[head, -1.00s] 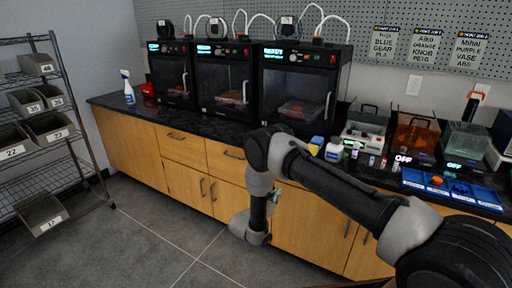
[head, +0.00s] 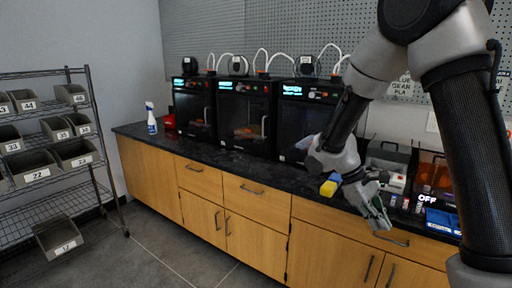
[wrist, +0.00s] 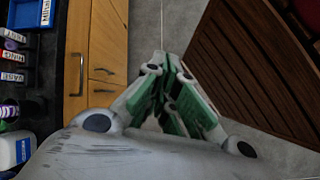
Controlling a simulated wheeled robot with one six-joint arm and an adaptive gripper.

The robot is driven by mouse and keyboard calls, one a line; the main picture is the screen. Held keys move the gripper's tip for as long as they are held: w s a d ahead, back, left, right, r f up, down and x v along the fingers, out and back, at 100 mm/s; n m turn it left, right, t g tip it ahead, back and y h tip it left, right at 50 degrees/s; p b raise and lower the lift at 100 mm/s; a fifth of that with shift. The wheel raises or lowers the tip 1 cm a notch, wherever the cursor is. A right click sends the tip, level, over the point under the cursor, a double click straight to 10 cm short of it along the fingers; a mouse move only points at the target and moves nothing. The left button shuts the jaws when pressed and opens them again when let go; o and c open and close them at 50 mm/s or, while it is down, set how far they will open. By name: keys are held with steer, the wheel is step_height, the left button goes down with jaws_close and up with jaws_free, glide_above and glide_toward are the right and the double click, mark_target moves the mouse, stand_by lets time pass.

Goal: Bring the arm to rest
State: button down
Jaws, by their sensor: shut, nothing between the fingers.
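My gripper (head: 376,212) hangs in front of the counter's front edge in the head view, pointing down and to the right. My arm is raised and bent, coming in from the upper right. In the wrist view, my gripper (wrist: 172,112) shows its green-padded fingers drawn together with nothing between them. Grey floor lies beyond the fingers, with the wooden drawer fronts on the left.
The black counter (head: 262,172) carries several 3D printers (head: 252,115) and a spray bottle (head: 151,120). A blue tray (head: 443,222) is at the right. A bin rack (head: 62,150) stands at the left. A brown slatted surface (wrist: 255,70) lies right of the fingers. Floor between is clear.

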steer(key=s+d+r+m+t+y, duration=0.2)
steer(key=s+r+m+t+y, duration=0.4)
steer(key=s+r, duration=1)
step_height(320, 180, up, 2)
steer(key=shift+d+m+t, duration=0.35)
steer(key=shift+m+t, duration=0.45)
steer(key=shift+t, duration=0.3)
